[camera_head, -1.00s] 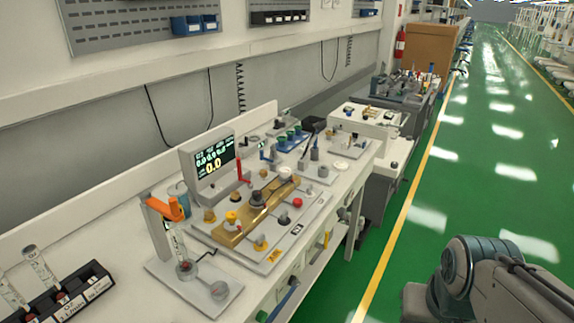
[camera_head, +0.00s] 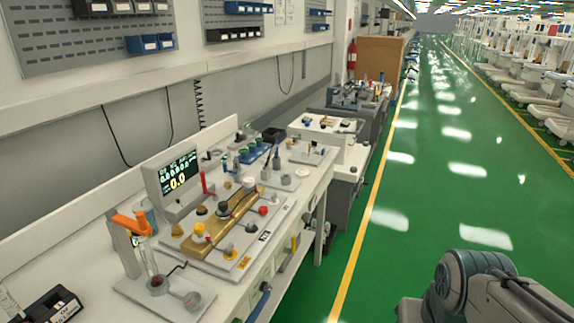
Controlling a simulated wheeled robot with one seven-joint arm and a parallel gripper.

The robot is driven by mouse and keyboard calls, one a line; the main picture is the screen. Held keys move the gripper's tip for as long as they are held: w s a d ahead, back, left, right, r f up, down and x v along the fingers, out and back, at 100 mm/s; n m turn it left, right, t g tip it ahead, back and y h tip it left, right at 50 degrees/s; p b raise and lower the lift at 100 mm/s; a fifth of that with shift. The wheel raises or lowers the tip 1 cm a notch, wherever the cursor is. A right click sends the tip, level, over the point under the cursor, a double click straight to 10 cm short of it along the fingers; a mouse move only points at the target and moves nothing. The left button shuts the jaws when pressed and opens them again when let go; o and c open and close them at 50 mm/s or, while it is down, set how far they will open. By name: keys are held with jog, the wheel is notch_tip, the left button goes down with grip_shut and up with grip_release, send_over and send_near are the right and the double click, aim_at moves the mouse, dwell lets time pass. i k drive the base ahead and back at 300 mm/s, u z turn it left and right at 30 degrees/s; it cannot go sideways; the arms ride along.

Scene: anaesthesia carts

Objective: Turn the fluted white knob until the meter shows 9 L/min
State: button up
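A meter with a dark screen (camera_head: 180,169) stands on the white bench and reads 0.0 in large yellow digits. In front of it a brass block (camera_head: 215,222) lies on a pale plate. A small white knob (camera_head: 248,183) stands at the block's far end; it is too small to tell whether it is fluted. Part of my arm shows at the lower right, over the green floor and well apart from the bench. My gripper is not in view.
A yellow knob (camera_head: 198,230) and a red knob (camera_head: 263,211) are close around the block. A stand with an orange clamp (camera_head: 132,224) and glass tube is at the near left. A black rack (camera_head: 52,306) is nearer. The green aisle (camera_head: 400,225) is clear.

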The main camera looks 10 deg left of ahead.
aim_at(249, 182)
jog(key=u, duration=0.05)
jog(key=i, duration=0.85)
jog(key=u, duration=0.35)
